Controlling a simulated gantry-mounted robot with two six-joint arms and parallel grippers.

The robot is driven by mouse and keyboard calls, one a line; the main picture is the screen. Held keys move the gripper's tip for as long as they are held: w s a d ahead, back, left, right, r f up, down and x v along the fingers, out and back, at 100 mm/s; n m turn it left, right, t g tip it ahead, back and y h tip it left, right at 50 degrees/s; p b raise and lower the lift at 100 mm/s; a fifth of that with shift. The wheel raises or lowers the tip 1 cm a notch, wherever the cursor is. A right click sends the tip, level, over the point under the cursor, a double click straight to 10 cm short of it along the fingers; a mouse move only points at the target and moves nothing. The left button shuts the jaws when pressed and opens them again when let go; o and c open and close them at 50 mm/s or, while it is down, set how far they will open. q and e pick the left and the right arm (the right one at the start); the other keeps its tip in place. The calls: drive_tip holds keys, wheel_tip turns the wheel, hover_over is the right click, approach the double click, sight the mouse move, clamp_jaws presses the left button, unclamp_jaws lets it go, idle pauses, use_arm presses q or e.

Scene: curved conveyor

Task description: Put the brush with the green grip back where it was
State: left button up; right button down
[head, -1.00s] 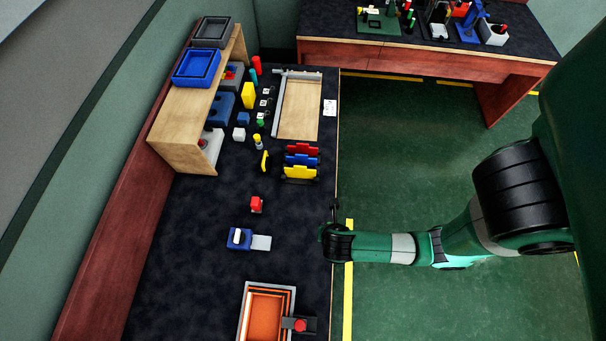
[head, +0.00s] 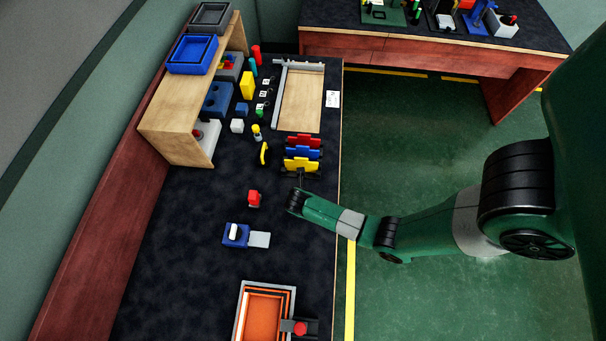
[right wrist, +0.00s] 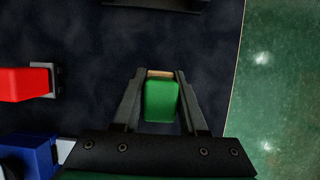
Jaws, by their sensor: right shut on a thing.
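The brush with the green grip (right wrist: 160,100) is in the right wrist view, held between the two fingers of my right gripper (right wrist: 160,82). A tan strip shows at its far end; the rest of the brush is hidden. In the head view my right gripper (head: 300,180) is above the dark worktop, just in front of the rack of red, blue and yellow plates (head: 301,165). The brush cannot be made out in the head view. My left gripper is not in view.
An orange tray (head: 263,318) is at the front. A wooden shelf (head: 165,130) stands at the left. A wooden board (head: 299,100) lies at the back.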

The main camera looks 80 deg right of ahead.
wheel_tip(320, 180, down, 2)
drive_tip(key=shift+s+f, duration=0.1)
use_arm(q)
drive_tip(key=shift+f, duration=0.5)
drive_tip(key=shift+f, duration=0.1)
use_arm(e)
drive_tip(key=shift+c, duration=2.2)
unclamp_jaws()
drive_tip(key=shift+r, duration=0.2)
use_arm(q)
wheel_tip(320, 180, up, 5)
drive_tip(key=p, duration=0.4)
drive_tip(key=shift+p, duration=0.35)
use_arm(e)
drive_tip(key=v, duration=1.1)
drive_tip(key=shift+a+r, duration=0.2)
drive_tip(key=shift+r, duration=0.15)
